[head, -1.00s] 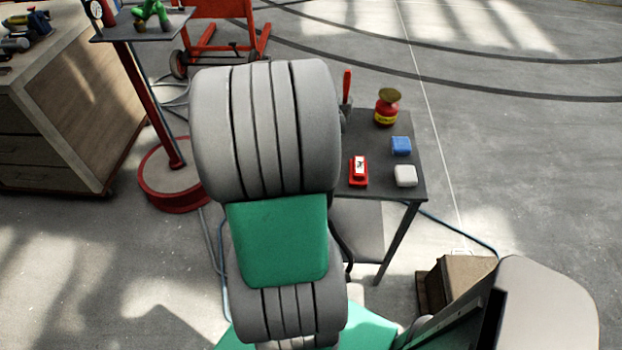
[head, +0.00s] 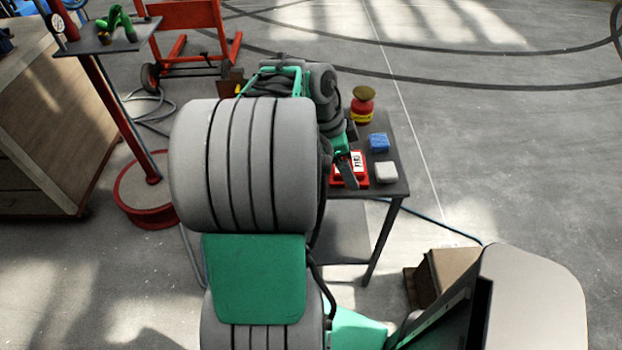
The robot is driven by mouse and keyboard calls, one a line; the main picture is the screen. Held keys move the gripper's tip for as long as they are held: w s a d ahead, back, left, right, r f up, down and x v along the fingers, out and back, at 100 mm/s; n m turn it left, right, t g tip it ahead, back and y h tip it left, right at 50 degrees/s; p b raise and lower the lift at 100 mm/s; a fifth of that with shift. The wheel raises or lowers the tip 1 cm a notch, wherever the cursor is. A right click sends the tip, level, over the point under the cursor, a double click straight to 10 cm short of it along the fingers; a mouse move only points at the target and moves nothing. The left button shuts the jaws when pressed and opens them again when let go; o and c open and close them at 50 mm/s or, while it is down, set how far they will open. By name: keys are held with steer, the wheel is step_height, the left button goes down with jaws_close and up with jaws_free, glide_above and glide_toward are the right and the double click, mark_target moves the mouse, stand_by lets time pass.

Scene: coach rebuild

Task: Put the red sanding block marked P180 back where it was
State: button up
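The red sanding block (head: 361,180) with a white label lies at or just above the small dark table's top, left of the blue and white blocks. The label's print is too small to read. My gripper (head: 348,172) is at this block, with a grey finger in front of its red face and label. The rest of the gripper is partly hidden behind my own arm. The frames do not show whether the fingers are open or closed on the block.
The dark table (head: 398,186) also bears a blue block (head: 379,142), a white block (head: 386,172) and a red and yellow pot (head: 362,107). A red-based stand (head: 150,205) and a wooden cabinet (head: 50,130) are at left. A brown box (head: 450,268) sits at lower right.

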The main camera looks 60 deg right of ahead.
steer(key=shift+w+a+f, duration=0.1)
steer(key=shift+w, duration=0.2)
steer(key=w+d+f+p, duration=0.1)
steer(key=w+f, duration=0.2)
steer(key=w, duration=0.1)
steer(key=w+d+f+p, duration=0.1)
steer(key=w+f, duration=0.2)
steer(key=w, duration=0.1)
steer(key=w+d+f+p, duration=0.1)
steer(key=w+f, duration=0.2)
steer(key=w, duration=0.1)
steer(key=shift+w+d+f, duration=0.2)
steer(key=shift+w+d, duration=0.05)
steer(key=shift+d, duration=0.05)
step_height(320, 180, down, 3)
steer(key=shift+w+f+p, duration=0.15)
steer(key=shift+p, duration=0.45)
steer(key=shift+c, duration=0.6)
steer(key=o, duration=1.1)
steer(key=shift+o, duration=0.2)
